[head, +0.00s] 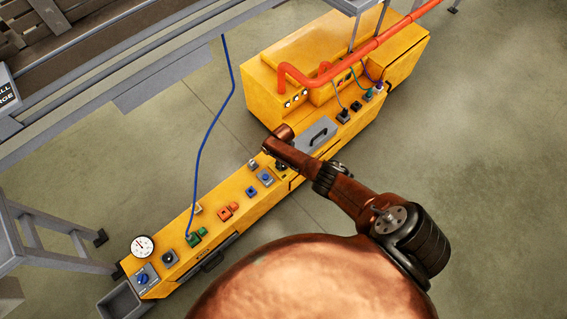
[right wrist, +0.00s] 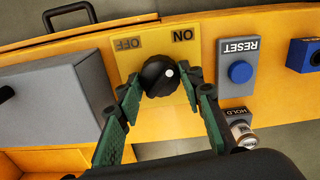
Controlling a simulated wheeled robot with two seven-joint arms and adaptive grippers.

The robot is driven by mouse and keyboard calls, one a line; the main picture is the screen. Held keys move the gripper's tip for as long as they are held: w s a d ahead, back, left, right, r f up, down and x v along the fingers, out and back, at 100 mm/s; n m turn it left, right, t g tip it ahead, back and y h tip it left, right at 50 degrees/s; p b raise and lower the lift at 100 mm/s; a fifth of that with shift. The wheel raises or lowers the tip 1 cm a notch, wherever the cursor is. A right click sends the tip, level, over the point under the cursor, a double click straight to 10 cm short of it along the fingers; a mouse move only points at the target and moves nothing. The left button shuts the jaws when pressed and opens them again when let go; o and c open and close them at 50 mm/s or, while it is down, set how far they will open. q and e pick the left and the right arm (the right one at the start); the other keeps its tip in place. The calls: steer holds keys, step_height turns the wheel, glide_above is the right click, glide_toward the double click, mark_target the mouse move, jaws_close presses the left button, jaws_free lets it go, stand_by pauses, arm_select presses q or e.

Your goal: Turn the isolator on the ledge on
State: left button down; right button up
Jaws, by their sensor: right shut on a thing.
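The isolator is a round black knob (right wrist: 158,76) with a white dot, on a yellow plate (right wrist: 151,46) marked OFF and ON, upside down in the right wrist view. The dot sits on the knob's right side, on the side of the ON mark. My right gripper (right wrist: 162,92) has its green-padded fingers on either side of the knob and is shut on it. In the head view my right arm (head: 345,190) reaches over the yellow ledge (head: 180,238) and mostly hides the isolator. My left gripper is out of view.
A blue RESET button (right wrist: 240,72) sits just right of the isolator, with a HOLD control (right wrist: 243,135) below it. A grey box (right wrist: 60,95) stands to the left. Along the ledge are a blue cable (head: 201,150), a gauge (head: 143,246) and a blue knob (head: 143,279).

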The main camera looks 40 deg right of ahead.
stand_by(0.5)
steer(key=o, duration=1.2)
steer(key=shift+c, duration=0.2)
step_height(320, 180, up, 12)
